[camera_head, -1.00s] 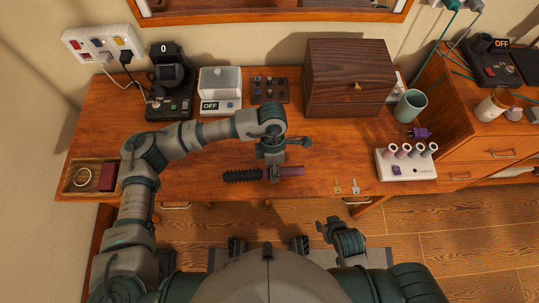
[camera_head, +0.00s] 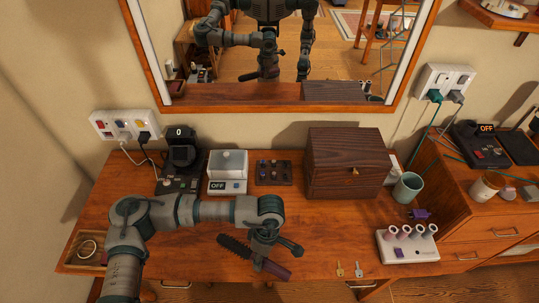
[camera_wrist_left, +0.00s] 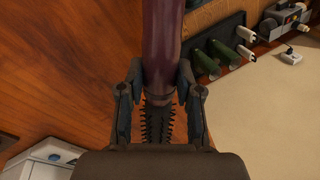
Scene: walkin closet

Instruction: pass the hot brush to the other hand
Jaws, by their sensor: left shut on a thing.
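The hot brush has a black bristled barrel (camera_head: 234,245) and a purple handle (camera_head: 275,269). My left gripper (camera_head: 259,254) is shut on it around the middle, with the barrel pointing up-left and the handle down-right in the head view. In the left wrist view the handle (camera_wrist_left: 162,40) runs up between the fingers (camera_wrist_left: 158,84), and the bristles (camera_wrist_left: 158,125) show below, partly hidden by the gripper body. The brush appears over the desk's front part; its exact height is hard to tell. My right gripper is out of direct view.
The wooden desk (camera_head: 320,240) holds a small scale (camera_head: 228,172), a dark wooden box (camera_head: 345,163), a teal cup (camera_head: 407,187) and a white holder with rollers (camera_head: 408,244). Two keys (camera_head: 349,269) lie near the front edge. A mirror (camera_head: 290,45) hangs behind.

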